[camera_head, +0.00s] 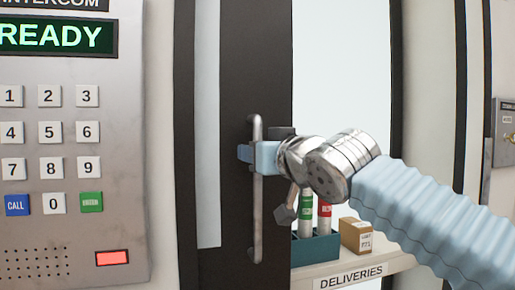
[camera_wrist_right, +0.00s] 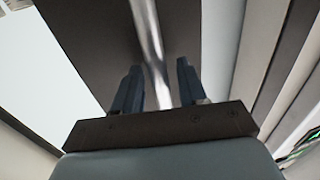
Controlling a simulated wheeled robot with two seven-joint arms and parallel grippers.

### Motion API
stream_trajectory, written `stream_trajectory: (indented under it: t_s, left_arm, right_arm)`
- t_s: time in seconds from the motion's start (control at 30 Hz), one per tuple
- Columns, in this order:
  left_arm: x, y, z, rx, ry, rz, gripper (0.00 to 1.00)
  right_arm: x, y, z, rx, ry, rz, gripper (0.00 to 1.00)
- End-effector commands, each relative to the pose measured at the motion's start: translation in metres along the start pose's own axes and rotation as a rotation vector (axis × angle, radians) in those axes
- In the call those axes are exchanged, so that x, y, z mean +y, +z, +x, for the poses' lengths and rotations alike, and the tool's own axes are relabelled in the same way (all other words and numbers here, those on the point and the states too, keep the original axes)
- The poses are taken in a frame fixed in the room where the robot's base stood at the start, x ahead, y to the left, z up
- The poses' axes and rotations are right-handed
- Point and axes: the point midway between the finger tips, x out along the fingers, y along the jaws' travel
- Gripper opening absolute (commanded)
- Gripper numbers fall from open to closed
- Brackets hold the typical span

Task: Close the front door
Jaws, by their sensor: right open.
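The front door (camera_head: 234,120) is a dark panel with a narrow glass strip, standing open in the head view. Its free edge is on the right, with a bright area beyond it. A vertical metal bar handle (camera_head: 257,225) is on the door; it also shows in the wrist view (camera_wrist_right: 147,25). My right gripper (camera_head: 245,153) is at the handle's upper half. In the wrist view its two dark fingers (camera_wrist_right: 158,88) stand open, one on each side of the bar. I cannot tell whether they touch it. My left gripper is out of view.
An intercom keypad (camera_head: 128,150) is close on the left. A deliveries shelf (camera_head: 385,265) at lower right holds a teal holder (camera_head: 316,249) with red and green tubes and a small cardboard box (camera_head: 355,235). A metal wall box (camera_head: 503,145) is at the far right.

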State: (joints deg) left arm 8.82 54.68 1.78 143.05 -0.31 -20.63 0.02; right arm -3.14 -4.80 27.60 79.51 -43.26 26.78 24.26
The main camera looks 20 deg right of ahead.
Motion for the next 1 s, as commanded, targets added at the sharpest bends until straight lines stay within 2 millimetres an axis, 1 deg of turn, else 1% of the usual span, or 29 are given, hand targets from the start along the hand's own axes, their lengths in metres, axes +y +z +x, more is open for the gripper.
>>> stream_trajectory:
  t_s: [0.27, 0.3, 0.57, 0.87, 1.0]
  left_arm:
    - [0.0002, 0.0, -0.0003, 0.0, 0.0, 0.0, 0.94]
    - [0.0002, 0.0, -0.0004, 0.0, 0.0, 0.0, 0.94]
    - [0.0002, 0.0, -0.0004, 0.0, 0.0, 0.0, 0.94]
    - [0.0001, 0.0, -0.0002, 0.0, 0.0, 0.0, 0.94]
    - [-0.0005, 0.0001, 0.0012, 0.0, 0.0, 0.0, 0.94]
  right_arm:
    - [-0.0002, 0.0002, 0.0026, 0.0, 0.0, 0.0, 0.42]
    - [-0.0002, 0.0002, 0.0026, 0.0, 0.0, 0.0, 0.4]
    - [-0.0002, 0.0003, 0.0024, 0.0, 0.0, 0.0, 0.0]
    - [0.0003, 0.0004, 0.0019, -0.001, 0.0, 0.0, 0.0]
    - [0.006, 0.0007, -0.004, 0.0, 0.001, 0.0, 0.0]
